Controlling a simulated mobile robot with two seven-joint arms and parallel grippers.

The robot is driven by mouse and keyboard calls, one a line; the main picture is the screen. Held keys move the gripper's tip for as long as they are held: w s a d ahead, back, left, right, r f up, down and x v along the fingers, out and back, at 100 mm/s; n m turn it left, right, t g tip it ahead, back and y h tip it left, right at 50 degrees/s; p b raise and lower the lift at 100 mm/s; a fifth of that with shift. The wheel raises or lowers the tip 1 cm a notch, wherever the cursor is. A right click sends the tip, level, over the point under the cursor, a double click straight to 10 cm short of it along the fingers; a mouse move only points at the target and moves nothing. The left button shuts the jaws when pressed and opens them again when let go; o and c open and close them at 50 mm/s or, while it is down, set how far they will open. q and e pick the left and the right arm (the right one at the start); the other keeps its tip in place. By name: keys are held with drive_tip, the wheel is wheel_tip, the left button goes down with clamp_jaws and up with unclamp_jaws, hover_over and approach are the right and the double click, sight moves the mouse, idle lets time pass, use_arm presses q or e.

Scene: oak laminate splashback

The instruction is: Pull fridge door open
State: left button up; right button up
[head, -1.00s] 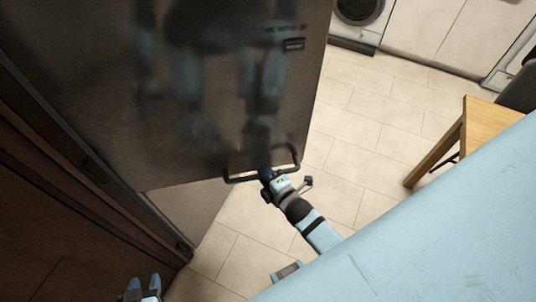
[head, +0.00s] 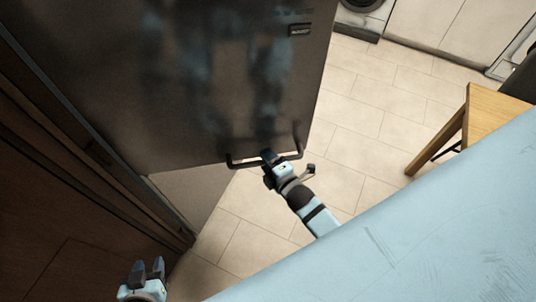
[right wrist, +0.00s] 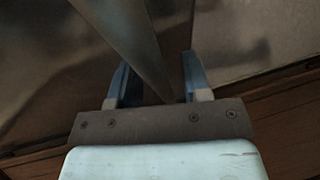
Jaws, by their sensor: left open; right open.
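The fridge door (head: 190,90) is a dark, glossy metal panel filling the upper left of the head view. Its dark bar handle (head: 243,163) runs along the door's lower edge. My right gripper (head: 268,156) is at the middle of the handle. In the right wrist view, the handle bar (right wrist: 128,38) passes between the two open fingers of this gripper (right wrist: 158,82); I cannot tell whether they touch it. My left gripper (head: 150,268) is open and empty at the bottom left, apart from the door. I see no clear gap at the door's edge.
A lighter lower fridge panel (head: 195,195) sits under the door. Dark brown cabinetry (head: 60,220) stands at left. A wooden table (head: 490,125) is at right, and a white washing machine (head: 362,22) at top. Tiled floor (head: 350,120) between them is clear.

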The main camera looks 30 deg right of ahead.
drive_tip(key=b+v, duration=0.1)
drive_tip(key=v, duration=1.2)
drive_tip(key=shift+s+b, duration=0.3)
drive_tip(key=shift+s, duration=0.1)
drive_tip(key=shift+r, duration=0.1)
